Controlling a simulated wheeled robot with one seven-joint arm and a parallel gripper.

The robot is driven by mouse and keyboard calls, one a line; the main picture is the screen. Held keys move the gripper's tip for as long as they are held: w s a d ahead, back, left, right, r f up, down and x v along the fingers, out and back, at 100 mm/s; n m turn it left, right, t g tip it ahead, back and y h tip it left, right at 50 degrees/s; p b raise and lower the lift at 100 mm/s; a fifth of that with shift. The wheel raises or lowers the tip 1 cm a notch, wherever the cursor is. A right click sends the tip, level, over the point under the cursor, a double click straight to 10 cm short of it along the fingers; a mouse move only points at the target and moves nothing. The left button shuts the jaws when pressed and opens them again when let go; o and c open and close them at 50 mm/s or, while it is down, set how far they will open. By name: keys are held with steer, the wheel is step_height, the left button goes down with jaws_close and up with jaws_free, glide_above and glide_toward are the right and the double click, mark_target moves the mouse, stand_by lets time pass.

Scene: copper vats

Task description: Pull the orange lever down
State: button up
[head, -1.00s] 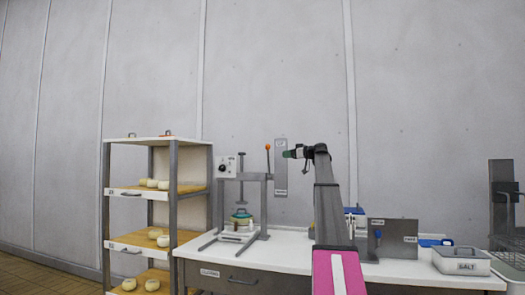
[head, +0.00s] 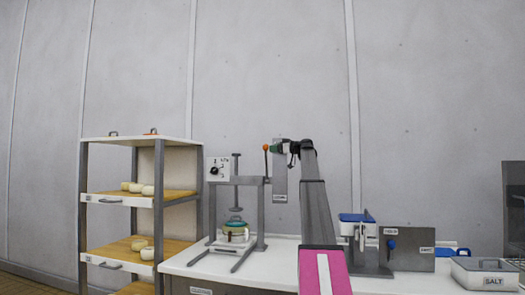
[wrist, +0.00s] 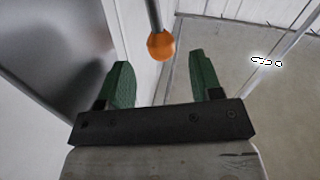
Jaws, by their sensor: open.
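The orange lever has a round orange knob (head: 266,147) on a thin grey rod. It stands up at the right side of the grey press frame (head: 238,181). In the wrist view the orange knob (wrist: 161,46) sits at the end of its rod, between the lines of my two green fingers and near their tips. My gripper (head: 274,148) is open, with its fingertips close to the knob from the right. No contact shows.
The press stands on a white-topped table (head: 275,262) with a small cheese mould under its plate. A shelf rack (head: 160,200) with cheeses stands left. Blue-topped equipment (head: 358,220), a grey panel (head: 408,248) and a salt tub (head: 486,274) lie right.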

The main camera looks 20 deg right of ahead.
mark_target(266, 149)
steer(key=x, duration=0.7)
steer(key=shift+w+a, duration=0.25)
jaws_close()
steer(key=shift+s+a+f, duration=0.1)
